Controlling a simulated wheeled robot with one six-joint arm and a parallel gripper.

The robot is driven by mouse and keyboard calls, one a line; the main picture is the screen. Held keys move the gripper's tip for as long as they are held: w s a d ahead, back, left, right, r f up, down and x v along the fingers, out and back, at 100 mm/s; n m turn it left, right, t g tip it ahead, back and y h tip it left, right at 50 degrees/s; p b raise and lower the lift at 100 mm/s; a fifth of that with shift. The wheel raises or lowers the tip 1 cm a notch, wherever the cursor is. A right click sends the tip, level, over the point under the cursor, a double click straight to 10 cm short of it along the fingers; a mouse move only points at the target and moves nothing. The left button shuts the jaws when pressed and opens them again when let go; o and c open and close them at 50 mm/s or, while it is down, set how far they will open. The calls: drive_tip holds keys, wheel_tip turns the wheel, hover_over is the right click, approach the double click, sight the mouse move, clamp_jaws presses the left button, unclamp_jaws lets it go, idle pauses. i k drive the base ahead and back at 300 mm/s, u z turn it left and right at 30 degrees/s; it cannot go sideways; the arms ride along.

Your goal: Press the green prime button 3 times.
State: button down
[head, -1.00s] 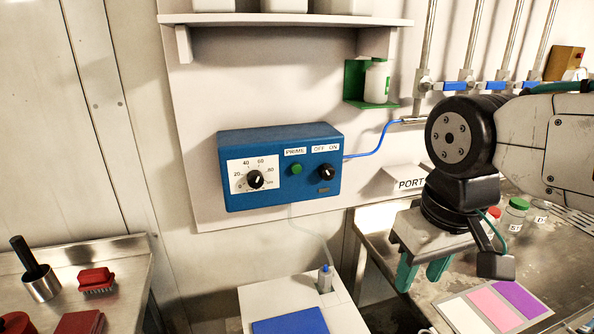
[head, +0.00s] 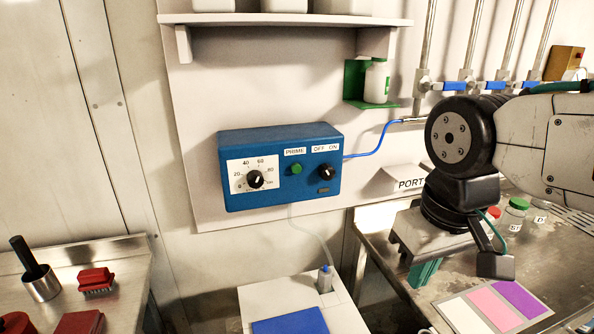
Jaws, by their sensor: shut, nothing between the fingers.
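The green prime button (head: 296,169) is on the front of the blue control box (head: 281,200), under a "PRIME" label (head: 294,151). The box is fixed to the wall panel. A dial (head: 255,179) is to the left of the button and a dark OFF/ON knob (head: 326,172) to its right. My gripper (head: 423,274) hangs to the right of the box and lower, above the right-hand metal table. It points downward, its green fingers are together and empty, and it is well apart from the button.
A shelf (head: 285,20) juts out above the box. A green bracket (head: 356,84) holds a white bottle (head: 377,81) at the upper right. A blue tube (head: 378,140) leaves the box's right side. The space in front of the box is clear.

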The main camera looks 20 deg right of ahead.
sight(296, 168)
drive_tip(key=z, duration=0.4)
drive_tip(key=k, duration=0.95)
drive_tip(key=z, duration=0.5)
drive_tip(key=k, duration=0.4)
drive_tip(key=u, duration=0.5)
drive_tip(key=i, duration=0.7)
drive_tip(key=u, duration=0.4)
